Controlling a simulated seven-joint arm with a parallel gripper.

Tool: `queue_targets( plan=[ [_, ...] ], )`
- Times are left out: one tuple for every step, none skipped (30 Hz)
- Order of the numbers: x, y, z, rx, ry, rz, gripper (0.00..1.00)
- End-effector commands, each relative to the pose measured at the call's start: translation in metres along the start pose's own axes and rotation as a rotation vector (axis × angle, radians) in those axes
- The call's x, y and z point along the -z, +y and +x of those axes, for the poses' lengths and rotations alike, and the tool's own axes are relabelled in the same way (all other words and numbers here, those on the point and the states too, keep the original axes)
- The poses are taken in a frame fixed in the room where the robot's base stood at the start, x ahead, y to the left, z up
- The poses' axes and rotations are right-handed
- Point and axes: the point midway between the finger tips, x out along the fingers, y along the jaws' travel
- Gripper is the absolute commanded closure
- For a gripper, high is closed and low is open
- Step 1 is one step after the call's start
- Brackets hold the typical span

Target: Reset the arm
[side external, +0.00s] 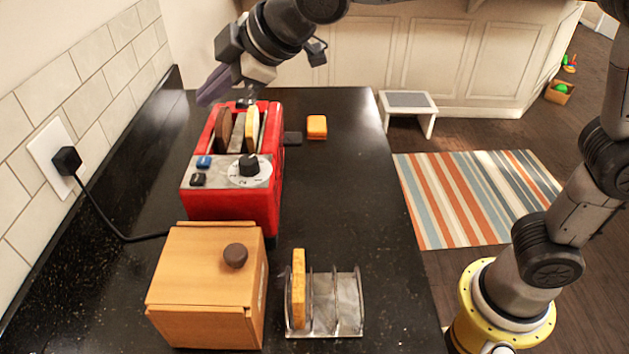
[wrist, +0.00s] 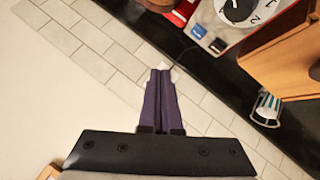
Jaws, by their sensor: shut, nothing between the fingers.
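My gripper (side external: 212,88) is at the top left in the side external view, raised above the far end of the red toaster (side external: 262,212). Its two purple fingers are together and empty; they show in the wrist view (wrist: 160,74) against the tiled wall. A brown slice (side external: 223,128) and a lighter bread slice (side external: 252,127) stand in the toaster slots. The toaster's dial also shows at the top of the wrist view (wrist: 238,12). The gripper looks apart from the toaster and bread.
A wooden box (side external: 195,265) with a knob stands in front of the toaster. Beside it, a metal rack (side external: 348,300) holds one toast slice (side external: 298,285). A small orange-yellow block (side external: 316,126) lies behind. A plug (side external: 67,160) and cord run along the tiled wall.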

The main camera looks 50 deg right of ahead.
Motion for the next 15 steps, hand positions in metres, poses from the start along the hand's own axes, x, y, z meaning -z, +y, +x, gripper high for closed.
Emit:
queue_targets(
  plan=[
    [-0.015,0.022,-0.024,-0.046,-0.001,0.039,1.00],
    [-0.027,0.032,-0.037,-0.068,-0.008,0.064,1.00],
    [-0.046,0.042,-0.056,-0.094,-0.024,0.104,1.00],
    [-0.061,0.047,-0.070,-0.112,-0.037,0.139,1.00],
    [-0.076,0.050,-0.085,-0.127,-0.051,0.177,1.00],
    [-0.098,0.050,-0.103,-0.145,-0.074,0.232,1.00],
    [-0.114,0.049,-0.116,-0.157,-0.091,0.275,1.00],
    [-0.130,0.045,-0.129,-0.167,-0.109,0.321,1.00],
    [-0.152,0.037,-0.145,-0.179,-0.133,0.383,1.00],
    [-0.168,0.030,-0.156,-0.187,-0.152,0.433,1.00],
    [-0.183,0.020,-0.166,-0.193,-0.172,0.485,1.00],
    [-0.203,0.006,-0.179,-0.200,-0.198,0.553,1.00],
    [-0.217,-0.007,-0.186,-0.201,-0.219,0.606,1.00],
    [-0.231,-0.020,-0.193,-0.201,-0.239,0.658,1.00],
    [-0.247,-0.039,-0.199,-0.198,-0.266,0.724,1.00]
  ],
)
